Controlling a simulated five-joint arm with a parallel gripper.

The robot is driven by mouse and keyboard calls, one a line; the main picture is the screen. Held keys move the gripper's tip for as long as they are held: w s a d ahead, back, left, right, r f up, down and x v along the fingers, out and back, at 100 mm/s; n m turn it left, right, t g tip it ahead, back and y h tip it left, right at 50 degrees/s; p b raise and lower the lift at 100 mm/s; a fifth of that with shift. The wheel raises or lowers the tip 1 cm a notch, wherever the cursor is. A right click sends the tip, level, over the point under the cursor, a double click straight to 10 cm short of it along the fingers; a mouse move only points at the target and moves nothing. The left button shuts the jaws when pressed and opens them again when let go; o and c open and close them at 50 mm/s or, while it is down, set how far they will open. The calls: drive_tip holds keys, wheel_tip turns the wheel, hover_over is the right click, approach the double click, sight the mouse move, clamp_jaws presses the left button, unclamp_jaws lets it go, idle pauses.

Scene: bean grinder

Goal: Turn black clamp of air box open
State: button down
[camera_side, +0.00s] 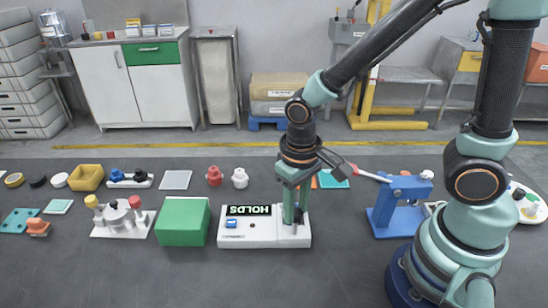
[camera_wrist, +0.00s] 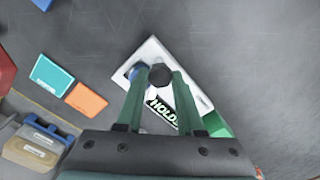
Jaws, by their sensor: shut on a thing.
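The black clamp (camera_wrist: 160,76) shows as a dark round knob at the end of the box away from the label. My gripper (camera_side: 294,220) points down over the right end of the box, and its two green fingers (camera_wrist: 160,70) stand on either side of the clamp, shut on it. A blue part (camera_wrist: 138,70) sits beside the left finger, partly hidden. The fingers hide most of the clamp in the side view.
A green box (camera_side: 183,221) stands close left of the white box. A blue press-like stand (camera_side: 397,205) is to the right. Orange (camera_wrist: 86,101) and teal (camera_wrist: 51,73) pieces lie nearby. The mat in front is clear.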

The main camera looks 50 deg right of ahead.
sight(296, 212)
drive_tip(key=n, duration=0.5)
drive_tip(key=shift+n, duration=0.3)
drive_tip(key=n, duration=0.5)
drive_tip(key=shift+n, duration=0.4)
drive_tip(key=c, duration=0.5)
unclamp_jaws()
drive_tip(key=shift+r, duration=0.15)
wheel_tip(296, 212, up, 12)
drive_tip(key=shift+f, duration=0.1)
